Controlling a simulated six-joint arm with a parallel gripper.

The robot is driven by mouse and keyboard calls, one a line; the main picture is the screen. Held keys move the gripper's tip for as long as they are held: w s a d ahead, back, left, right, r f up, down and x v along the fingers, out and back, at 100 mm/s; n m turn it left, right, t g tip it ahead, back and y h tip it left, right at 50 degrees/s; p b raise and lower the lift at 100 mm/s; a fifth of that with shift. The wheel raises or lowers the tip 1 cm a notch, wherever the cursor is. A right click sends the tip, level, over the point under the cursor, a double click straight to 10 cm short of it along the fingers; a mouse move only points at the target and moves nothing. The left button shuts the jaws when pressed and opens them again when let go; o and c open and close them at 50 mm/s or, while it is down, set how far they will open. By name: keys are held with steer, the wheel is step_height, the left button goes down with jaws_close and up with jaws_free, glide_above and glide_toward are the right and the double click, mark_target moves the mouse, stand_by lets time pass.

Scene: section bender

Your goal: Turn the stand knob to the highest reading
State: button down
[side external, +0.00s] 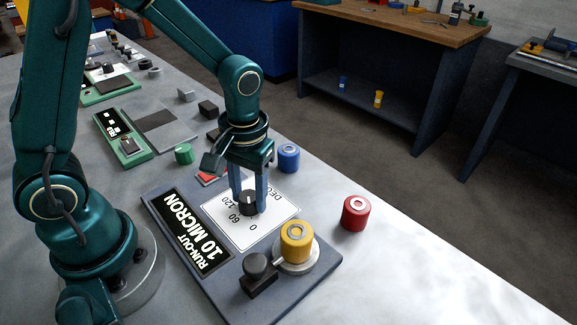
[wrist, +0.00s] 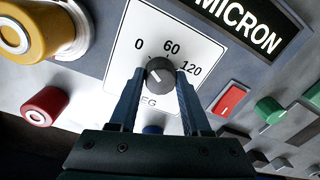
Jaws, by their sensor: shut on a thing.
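The stand knob (wrist: 160,73) is a dark round knob on a white dial card (side external: 272,214) marked 0, 60 and 120. In the wrist view a short white line shows on its face, toward the lower left of the knob; I cannot tell the exact reading. My gripper (side external: 250,208) points down over the card and is shut on the knob, one finger on each side. In the wrist view its two blue fingers (wrist: 158,86) flank the knob. A black label (side external: 188,232) beside the card reads "RUN-OUT 10 MICRON".
A yellow cylinder (side external: 297,241) sits on a metal disc by a black knob (side external: 255,267) on the same plate. A red cylinder (side external: 355,213) and a blue cylinder (side external: 288,157) stand nearby. A green-edged panel (side external: 122,139) lies behind.

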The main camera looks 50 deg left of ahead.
mark_target(248, 196)
steer(key=m, duration=0.5)
steer(key=shift+m, duration=0.3)
steer(key=m, duration=0.5)
steer(key=shift+m+t, duration=0.3)
steer(key=shift+m, duration=0.4)
steer(key=shift+c, duration=1.8)
jaws_free()
steer(key=shift+s+d+r, duration=0.1)
steer(key=shift+s+r, duration=0.05)
steer(key=shift+r, duration=2.45)
